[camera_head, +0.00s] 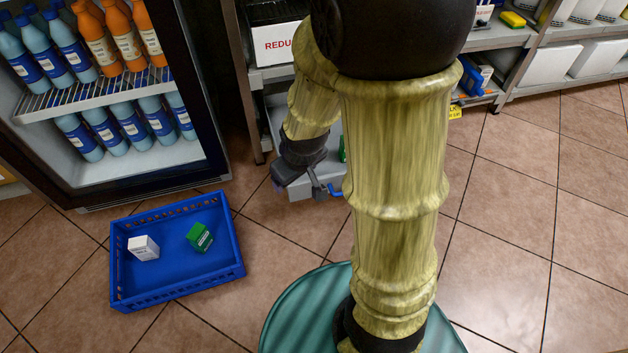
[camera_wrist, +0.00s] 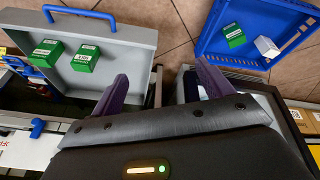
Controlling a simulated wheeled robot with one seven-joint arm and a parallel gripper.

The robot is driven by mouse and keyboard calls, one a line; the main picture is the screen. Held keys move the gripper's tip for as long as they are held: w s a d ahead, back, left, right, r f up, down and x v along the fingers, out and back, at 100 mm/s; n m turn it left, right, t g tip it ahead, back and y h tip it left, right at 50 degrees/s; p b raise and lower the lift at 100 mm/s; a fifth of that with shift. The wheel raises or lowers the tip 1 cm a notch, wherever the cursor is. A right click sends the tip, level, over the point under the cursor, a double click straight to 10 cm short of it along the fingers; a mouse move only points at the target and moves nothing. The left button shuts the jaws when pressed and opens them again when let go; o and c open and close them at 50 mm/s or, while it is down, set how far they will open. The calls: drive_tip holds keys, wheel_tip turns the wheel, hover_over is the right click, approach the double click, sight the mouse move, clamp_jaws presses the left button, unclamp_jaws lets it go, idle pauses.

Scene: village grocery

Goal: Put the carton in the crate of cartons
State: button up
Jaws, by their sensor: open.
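A blue crate (camera_head: 125,285) lies on the floor at the lower left of the head view and holds a white carton (camera_head: 143,248) and a green carton (camera_head: 199,237). The wrist view shows the same crate (camera_wrist: 238,12), with its green carton (camera_wrist: 234,35) and white carton (camera_wrist: 266,46). A pulled-out grey drawer (camera_wrist: 128,48) with a blue handle (camera_wrist: 80,14) holds two more green cartons, one near the left (camera_wrist: 47,52) and one nearer the middle (camera_wrist: 86,58). My gripper (camera_wrist: 163,80) is open and empty, between drawer and crate in the wrist view.
An open fridge (camera_head: 210,160) with blue and orange bottles stands behind the crate. Grey shelving (camera_head: 265,76) runs along the back, with the drawer (camera_head: 300,191) below it. The tiled floor at right is clear. My arm hides much of the drawer in the head view.

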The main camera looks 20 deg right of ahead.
drive_tip(key=s+d+r+m+g, duration=0.1)
drive_tip(key=s+d+r+m, duration=0.1)
drive_tip(key=s, duration=0.4)
drive_tip(key=shift+r+m, duration=0.8)
drive_tip(key=shift+m, duration=0.2)
